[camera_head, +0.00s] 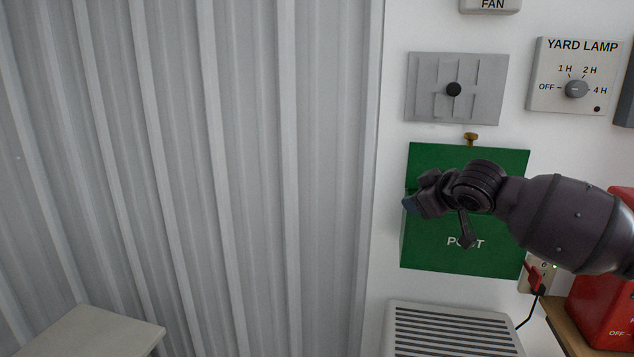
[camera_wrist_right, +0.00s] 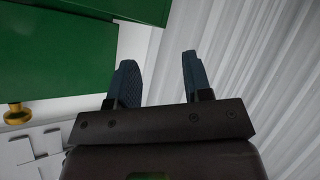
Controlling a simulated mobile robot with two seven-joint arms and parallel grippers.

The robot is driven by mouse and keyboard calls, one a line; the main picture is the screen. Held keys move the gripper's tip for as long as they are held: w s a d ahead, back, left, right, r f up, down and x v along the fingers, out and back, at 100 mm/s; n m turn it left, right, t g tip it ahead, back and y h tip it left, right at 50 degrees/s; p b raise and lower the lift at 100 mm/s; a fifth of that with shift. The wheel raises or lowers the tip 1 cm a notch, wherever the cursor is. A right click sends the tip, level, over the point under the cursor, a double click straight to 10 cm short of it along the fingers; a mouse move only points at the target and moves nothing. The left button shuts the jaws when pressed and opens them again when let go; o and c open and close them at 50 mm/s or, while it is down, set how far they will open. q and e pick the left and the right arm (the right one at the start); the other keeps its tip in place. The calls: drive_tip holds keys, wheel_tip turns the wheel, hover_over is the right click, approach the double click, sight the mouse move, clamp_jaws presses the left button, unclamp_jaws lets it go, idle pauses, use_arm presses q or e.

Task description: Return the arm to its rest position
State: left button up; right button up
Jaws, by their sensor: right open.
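My right arm comes in from the right edge of the head view, in front of the green POST box on the white wall. My right gripper (camera_head: 410,205) points left near the box's left edge. In the right wrist view its two dark blue fingers (camera_wrist_right: 158,72) stand apart with nothing between them. The green POST box (camera_head: 430,254) is partly hidden behind the gripper and wrist. It also shows in the wrist view (camera_wrist_right: 55,60), left of the fingers. I cannot tell whether the gripper touches it. My left gripper is not in view.
A vented white unit (camera_head: 394,335) stands below. A red box (camera_head: 600,308) is at right. Corrugated wall (camera_head: 200,150) fills the left.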

drive_tip(key=s+a+f+n+t+y, duration=0.1)
drive_tip(key=s+a+f+y, duration=0.2)
drive_tip(key=f, duration=0.4)
drive_tip(key=s+a+f+n+t+y, duration=0.1)
drive_tip(key=s+a+f+t, duration=0.15)
drive_tip(key=s+f, duration=0.3)
drive_tip(key=s+d+f+m+g+h, duration=0.1)
drive_tip(key=s+d+f+m+h, duration=0.1)
drive_tip(key=s+f, duration=0.8)
drive_tip(key=s+d+f+m+g+h+b, duration=0.1)
drive_tip(key=s+d+f+m+h, duration=0.2)
drive_tip(key=s+f, duration=0.7)
drive_tip(key=s+d+f+m+g+h, duration=0.1)
drive_tip(key=s+d+f+m+h, duration=0.2)
drive_tip(key=s+f, duration=0.8)
drive_tip(key=d+m, duration=0.2)
drive_tip(key=d, duration=0.1)
drive_tip(key=shift+s+d+b, duration=0.3)
drive_tip(key=shift+s, duration=0.05)
drive_tip(key=shift+f+g, duration=0.1)
drive_tip(key=shift+g, duration=0.15)
